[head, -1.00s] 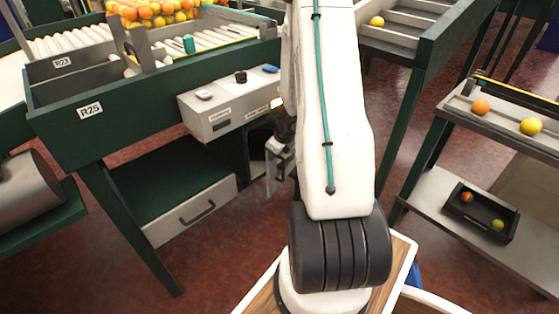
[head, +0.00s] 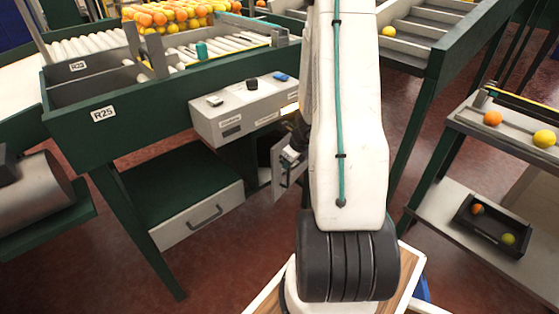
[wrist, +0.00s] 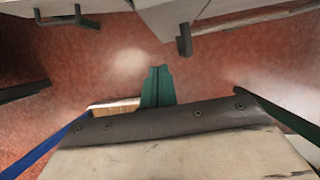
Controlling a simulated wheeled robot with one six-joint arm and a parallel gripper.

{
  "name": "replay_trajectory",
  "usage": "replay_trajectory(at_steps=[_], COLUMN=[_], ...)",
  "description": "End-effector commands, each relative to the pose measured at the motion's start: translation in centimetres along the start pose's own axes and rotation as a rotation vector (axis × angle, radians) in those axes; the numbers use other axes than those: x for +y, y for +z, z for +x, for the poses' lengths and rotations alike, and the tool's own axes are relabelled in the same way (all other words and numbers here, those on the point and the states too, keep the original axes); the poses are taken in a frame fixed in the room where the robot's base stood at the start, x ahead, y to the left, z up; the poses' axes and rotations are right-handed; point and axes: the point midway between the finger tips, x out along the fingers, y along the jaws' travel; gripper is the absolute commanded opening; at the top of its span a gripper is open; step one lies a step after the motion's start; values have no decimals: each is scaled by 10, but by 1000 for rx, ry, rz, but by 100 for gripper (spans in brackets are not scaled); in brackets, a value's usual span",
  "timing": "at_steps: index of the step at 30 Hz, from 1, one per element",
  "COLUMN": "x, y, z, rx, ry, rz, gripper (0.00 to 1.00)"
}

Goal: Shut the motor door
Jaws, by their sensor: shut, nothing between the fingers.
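The motor door (head: 280,184) is a small light-grey panel below the control box. In the head view it stands open, swung out from a dark opening in the green frame. My gripper (head: 291,156) is beside the door's upper part, partly hidden by my arm; I cannot tell whether it touches the door. In the wrist view the green fingertips of my gripper (wrist: 157,87) are together with nothing between them. A pale panel with a dark post-like handle (wrist: 184,40) lies ahead of them, apart; it may be the door.
The grey control box (head: 240,112) with knobs sits above the opening. A drawer (head: 200,218) with a dark handle is left of it. A green table leg (head: 140,235) stands in front. A lower shelf (head: 490,250) with a black tray is at right. Red floor between is clear.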

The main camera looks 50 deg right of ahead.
Motion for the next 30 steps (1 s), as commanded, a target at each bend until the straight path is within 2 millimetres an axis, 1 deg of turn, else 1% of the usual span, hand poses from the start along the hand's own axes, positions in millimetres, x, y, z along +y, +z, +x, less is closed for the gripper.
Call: replay_trajectory(at_steps=[1,6,9,12,14,16,17,20,21,23,24,26,27,29,30], x=[0,-1,-1,0,-1,-2,-1,1,3,9,14,23,27,33,35], y=[-13,-46,-61,-70,-75,-86,-93,-126,-140,-157,-165,-173,-176,-177,-176], z=[-6,-19,-25,-28,-30,-29,-25,-6,4,23,35,52,61,74,80], rx=[0,0,0,0,0,5,10,34,29,-6,-48,-133,-203,-327,-421], ry=[-1,-1,-2,-1,-2,2,10,45,70,123,163,222,255,292,305], rz=[7,5,4,2,4,22,36,105,144,195,222,248,260,269,268], gripper=[0,0,0,0,0,0,0,0,0,0,0,0,0,0,0])
